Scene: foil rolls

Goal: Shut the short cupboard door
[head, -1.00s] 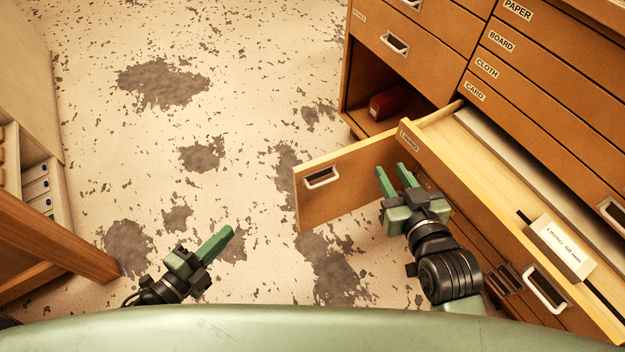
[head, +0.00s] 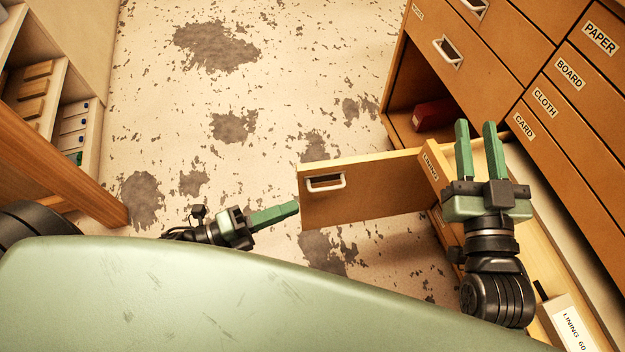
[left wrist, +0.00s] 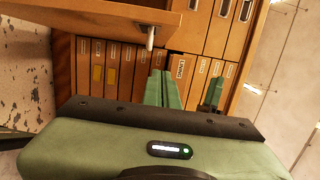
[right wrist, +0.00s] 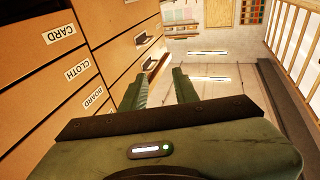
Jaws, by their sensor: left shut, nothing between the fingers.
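The short cupboard door (head: 375,195) is an orange-brown panel with a white handle (head: 325,182). It stands swung out from the cabinet, and the dark cupboard opening (head: 403,100) shows behind it. In the left wrist view the door (left wrist: 100,12) spans the top, with its handle (left wrist: 150,37) hanging below. My left gripper (head: 296,208) is shut and empty, near the door's free edge on the handle side. I cannot tell whether it touches the door. My right gripper (head: 475,126) is open and empty above the pulled-out drawer; its spread fingers show in the right wrist view (right wrist: 160,80).
The LINING drawer (head: 431,168) is pulled out beside the door and holds a white-labelled box (head: 568,328). A red object (head: 436,113) lies inside the cupboard. A wooden shelf unit (head: 60,160) stands at the left. The floor between is clear.

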